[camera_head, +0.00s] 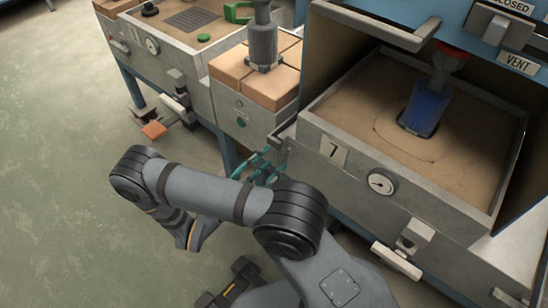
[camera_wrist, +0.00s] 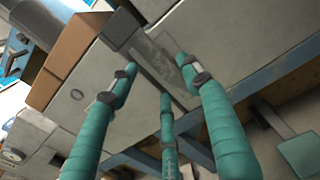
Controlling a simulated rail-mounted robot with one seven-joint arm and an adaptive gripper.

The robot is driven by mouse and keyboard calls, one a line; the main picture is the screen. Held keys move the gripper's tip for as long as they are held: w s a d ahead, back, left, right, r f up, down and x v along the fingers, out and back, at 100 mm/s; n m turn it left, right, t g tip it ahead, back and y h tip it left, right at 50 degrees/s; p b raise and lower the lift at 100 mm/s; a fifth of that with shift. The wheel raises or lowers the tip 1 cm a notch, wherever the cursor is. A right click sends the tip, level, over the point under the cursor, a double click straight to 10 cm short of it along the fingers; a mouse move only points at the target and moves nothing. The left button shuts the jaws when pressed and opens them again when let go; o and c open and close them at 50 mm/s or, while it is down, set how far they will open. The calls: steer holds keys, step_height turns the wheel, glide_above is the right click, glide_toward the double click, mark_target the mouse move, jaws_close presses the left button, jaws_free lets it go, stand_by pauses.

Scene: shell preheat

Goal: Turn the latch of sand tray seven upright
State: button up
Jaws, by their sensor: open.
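Sand tray seven (camera_head: 420,212) is a grey box of brown sand with a "7" plate (camera_head: 333,150) on its front. A grey bracket with a pale lever (camera_head: 397,262) sits low on that front; the lever lies nearly level, sloping down to the right. I cannot tell for certain whether this is the latch. My gripper (camera_head: 260,165), with teal fingers, is by the tray's left front corner, well left of the lever and partly hidden by my arm. In the wrist view, my gripper (camera_wrist: 157,75) has its fingers spread with nothing between them, before a grey panel (camera_wrist: 160,50).
A round gauge (camera_head: 381,183) is on the tray front. A blue piece (camera_head: 427,107) with a red top stands in the sand. Left of the tray is a cabinet with tan blocks (camera_head: 265,88). Another tray with a pale lever (camera_head: 175,103) is farther left. Green floor (camera_head: 60,170) is open at left.

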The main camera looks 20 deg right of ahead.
mark_target(278, 155)
steer(key=v, duration=0.9)
steer(key=x, duration=1.2)
